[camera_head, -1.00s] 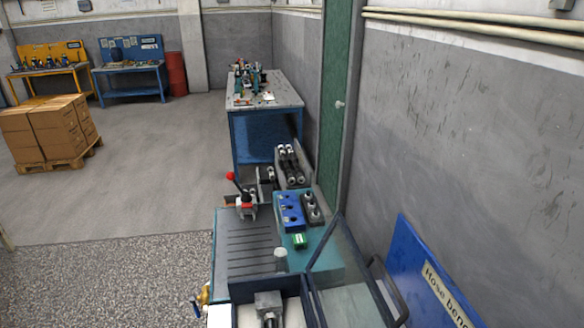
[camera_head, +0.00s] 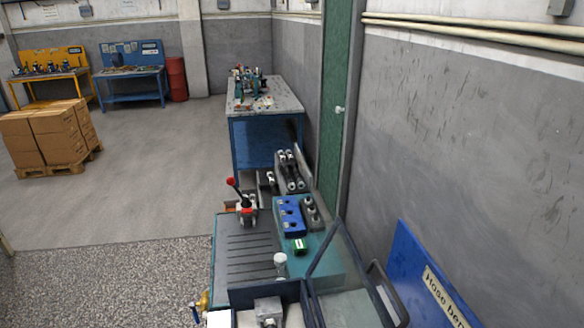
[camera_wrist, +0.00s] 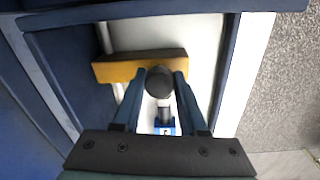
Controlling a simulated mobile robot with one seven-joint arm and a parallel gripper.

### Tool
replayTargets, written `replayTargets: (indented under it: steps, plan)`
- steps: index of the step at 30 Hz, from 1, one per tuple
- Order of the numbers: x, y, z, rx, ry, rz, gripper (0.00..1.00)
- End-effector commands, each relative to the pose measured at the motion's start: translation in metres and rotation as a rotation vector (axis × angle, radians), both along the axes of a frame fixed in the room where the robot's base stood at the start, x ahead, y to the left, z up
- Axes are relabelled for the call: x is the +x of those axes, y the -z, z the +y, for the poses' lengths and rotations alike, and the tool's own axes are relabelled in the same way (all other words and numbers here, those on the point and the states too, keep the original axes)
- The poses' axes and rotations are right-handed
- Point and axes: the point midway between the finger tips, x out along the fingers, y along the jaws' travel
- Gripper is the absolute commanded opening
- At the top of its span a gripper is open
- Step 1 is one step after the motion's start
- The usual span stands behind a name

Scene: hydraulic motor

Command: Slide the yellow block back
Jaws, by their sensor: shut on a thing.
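The yellow block (camera_wrist: 140,66) lies across a pale recess between dark blue walls in the wrist view. A dark round knob (camera_wrist: 159,81) on a light stem stands in front of it and overlaps its lower right edge in the picture. My gripper (camera_wrist: 158,84) has a finger on each side of the knob and is shut on it. I cannot tell whether the knob is joined to the block. In the head view I cannot make out the gripper or the block.
Dark blue walls (camera_wrist: 68,75) border the recess. A small blue part (camera_wrist: 165,127) shows between my fingers. In the head view, a red-knobbed lever (camera_head: 231,182), a blue valve block (camera_head: 290,215) and a tilted clear panel (camera_head: 328,250) stand on the bench. Open floor lies left.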

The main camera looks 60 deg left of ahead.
Motion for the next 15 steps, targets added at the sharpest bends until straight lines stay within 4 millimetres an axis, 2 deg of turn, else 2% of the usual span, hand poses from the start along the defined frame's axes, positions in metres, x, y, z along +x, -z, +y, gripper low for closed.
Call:
replayTargets:
  steps: [8,15]
  plan:
    - [-0.001,-0.001,-0.003,-0.002,0.001,0.000,0.00]
    - [-0.015,-0.003,-0.036,-0.004,0.004,0.003,0.00]
